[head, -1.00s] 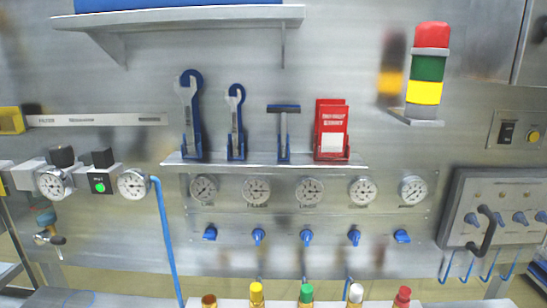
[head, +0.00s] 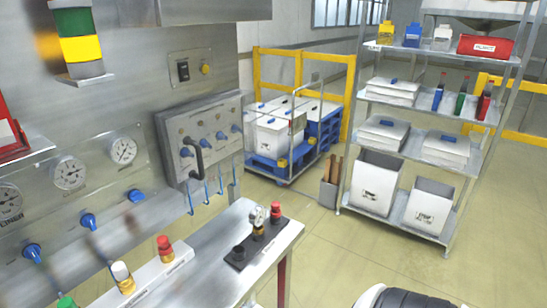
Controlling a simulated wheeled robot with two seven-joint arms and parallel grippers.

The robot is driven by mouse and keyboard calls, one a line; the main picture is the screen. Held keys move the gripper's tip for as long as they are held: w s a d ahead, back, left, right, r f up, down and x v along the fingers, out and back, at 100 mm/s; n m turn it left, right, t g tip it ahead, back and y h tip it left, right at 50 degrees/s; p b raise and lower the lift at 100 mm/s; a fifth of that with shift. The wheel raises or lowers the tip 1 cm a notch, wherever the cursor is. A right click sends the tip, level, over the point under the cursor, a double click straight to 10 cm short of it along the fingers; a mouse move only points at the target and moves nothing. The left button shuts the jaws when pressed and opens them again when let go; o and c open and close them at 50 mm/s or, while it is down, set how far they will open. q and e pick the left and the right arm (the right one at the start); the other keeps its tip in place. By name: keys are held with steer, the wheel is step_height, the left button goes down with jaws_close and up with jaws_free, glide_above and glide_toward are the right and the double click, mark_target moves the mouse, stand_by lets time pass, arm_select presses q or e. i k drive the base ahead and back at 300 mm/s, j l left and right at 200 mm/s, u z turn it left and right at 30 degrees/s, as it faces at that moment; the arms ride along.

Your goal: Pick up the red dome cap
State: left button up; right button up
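Two red caps show in the head view. One red cap (head: 165,243) tops a fitting on the white rail at the lower left, beside a white-capped fitting (head: 121,271) and a green cap (head: 67,301) cut by the bottom edge. I cannot tell for sure which is the red dome cap. Neither of my grippers is in view.
The steel bench (head: 215,262) ends near mid-picture, with open floor (head: 330,255) beyond. A wall control box (head: 203,135) with hanging blue hooks is above it. A blue cart (head: 265,170) and a loaded shelf rack (head: 350,150) stand farther right.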

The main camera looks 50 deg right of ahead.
mark_target(275, 206)
steer(key=z, duration=1.7)
steer(key=i+l+u, duration=0.1)
